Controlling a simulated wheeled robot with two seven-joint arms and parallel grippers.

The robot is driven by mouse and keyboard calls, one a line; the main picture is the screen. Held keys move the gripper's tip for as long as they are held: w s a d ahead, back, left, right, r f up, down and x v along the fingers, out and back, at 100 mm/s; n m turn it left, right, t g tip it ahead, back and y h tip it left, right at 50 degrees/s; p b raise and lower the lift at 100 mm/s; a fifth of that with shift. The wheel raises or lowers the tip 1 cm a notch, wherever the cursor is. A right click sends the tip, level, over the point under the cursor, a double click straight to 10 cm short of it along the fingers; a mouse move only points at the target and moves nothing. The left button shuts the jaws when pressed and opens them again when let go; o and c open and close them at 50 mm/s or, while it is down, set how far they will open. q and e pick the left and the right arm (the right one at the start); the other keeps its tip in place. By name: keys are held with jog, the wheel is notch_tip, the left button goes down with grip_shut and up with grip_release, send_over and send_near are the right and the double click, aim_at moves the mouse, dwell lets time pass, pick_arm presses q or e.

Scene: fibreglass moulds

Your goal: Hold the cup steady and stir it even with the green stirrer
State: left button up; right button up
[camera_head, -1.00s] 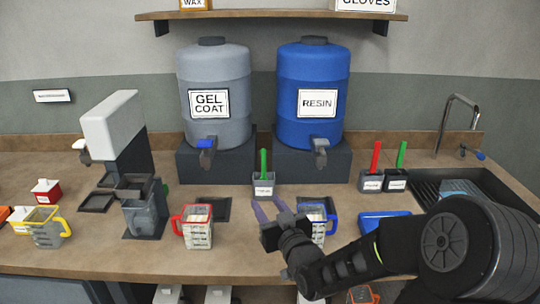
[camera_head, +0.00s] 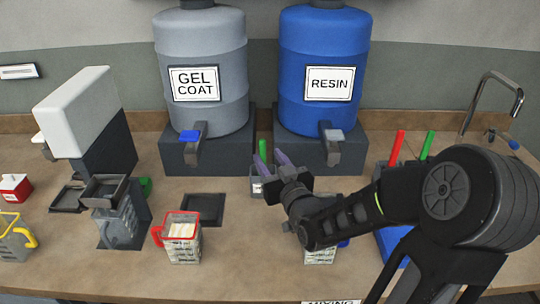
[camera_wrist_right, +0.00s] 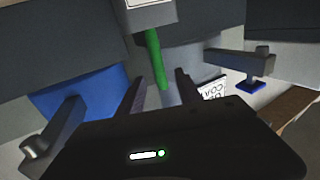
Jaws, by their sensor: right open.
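A green stirrer (camera_head: 263,148) stands upright in a small grey holder (camera_head: 256,187) in front of the two drums; it also shows in the right wrist view (camera_wrist_right: 155,58), with the holder (camera_wrist_right: 149,14). My right gripper (camera_head: 271,160) is open at the stirrer. In the wrist view the stirrer's end lies between its two fingers, without visible contact. A cup with a red handle (camera_head: 182,240) holds pale contents. A cup with a blue handle (camera_head: 319,257) is mostly hidden under my right arm. A yellow-handled cup (camera_head: 14,238) stands far left. My left gripper is out of view.
The grey gel coat drum (camera_head: 203,115) and blue resin drum (camera_head: 316,120) stand behind on dark blocks, taps jutting forward. A dispenser (camera_head: 85,115) stands left. A red stirrer (camera_head: 397,147) and another green one (camera_head: 426,145) stand right, near the sink tap (camera_head: 505,88).

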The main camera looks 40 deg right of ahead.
jog(key=p+x, duration=0.1)
jog(key=x, duration=0.6)
jog(key=shift+w, duration=0.35)
jog(key=shift+c, duration=0.3)
grip_shut()
jog(key=shift+r, duration=0.15)
